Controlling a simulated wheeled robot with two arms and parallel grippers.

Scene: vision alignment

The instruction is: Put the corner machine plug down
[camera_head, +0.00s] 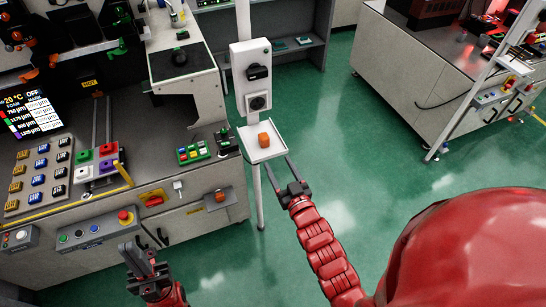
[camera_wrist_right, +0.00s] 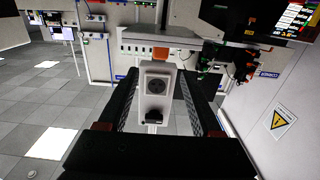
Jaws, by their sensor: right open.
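An orange block, apparently the plug (camera_head: 264,140), rests on a small white tray (camera_head: 256,155) below the socket panel on a pole.
The white panel (camera_head: 251,78) above the tray carries a black knob and a round socket. A grey machine bench (camera_head: 190,207) with buttons stands left of the pole. Green floor (camera_head: 385,130) is open to the right, before another bench (camera_head: 405,65).

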